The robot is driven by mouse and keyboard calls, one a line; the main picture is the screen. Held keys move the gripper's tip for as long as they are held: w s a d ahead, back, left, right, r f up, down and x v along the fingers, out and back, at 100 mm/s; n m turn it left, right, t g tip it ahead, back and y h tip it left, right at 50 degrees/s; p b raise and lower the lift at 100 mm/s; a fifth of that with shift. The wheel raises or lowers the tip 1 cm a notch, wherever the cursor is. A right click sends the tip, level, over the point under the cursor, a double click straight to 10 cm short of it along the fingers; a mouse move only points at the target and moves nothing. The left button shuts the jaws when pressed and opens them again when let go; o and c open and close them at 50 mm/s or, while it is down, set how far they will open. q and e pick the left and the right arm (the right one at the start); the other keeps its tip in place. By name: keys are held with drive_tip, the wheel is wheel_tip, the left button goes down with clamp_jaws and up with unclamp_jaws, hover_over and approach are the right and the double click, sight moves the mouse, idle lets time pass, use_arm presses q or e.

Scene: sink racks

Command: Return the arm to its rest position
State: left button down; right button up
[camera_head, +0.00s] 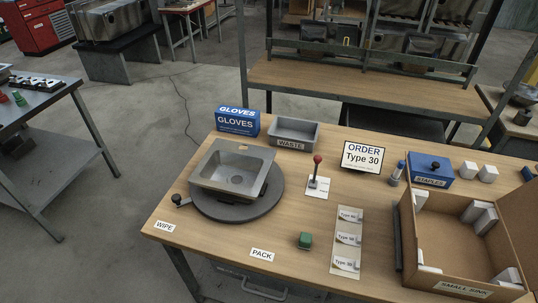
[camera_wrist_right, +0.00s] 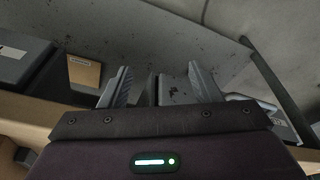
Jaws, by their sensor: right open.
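My right gripper (camera_wrist_right: 160,88) shows in the right wrist view with its two fingers apart and nothing between them. Below and behind it are blurred grey surfaces and a wooden edge. Neither of my grippers shows in the head view. In the head view a grey metal sink (camera_head: 233,168) sits on a dark round turntable (camera_head: 210,208) at the left of the wooden workbench (camera_head: 200,235). An open cardboard box (camera_head: 437,278) labelled "SMALL SINK", with white corner pieces inside, stands at the right.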

drive_tip(key=s+d+f+b, duration=0.1)
drive_tip(key=s+f, duration=0.3)
drive_tip(key=f, duration=0.5)
drive_tip(key=s+f+b, duration=0.1)
drive_tip(key=s+f, duration=0.3)
drive_tip(key=f, duration=0.4)
drive_tip(key=s+d+f+g+b, duration=0.1)
drive_tip(key=s+d+f, duration=0.2)
drive_tip(key=s+f, duration=0.8)
drive_tip(key=s, duration=0.2)
drive_tip(key=shift+s+g+b, duration=0.3)
drive_tip(key=shift+s+b, duration=0.05)
drive_tip(key=shift+o, duration=0.5)
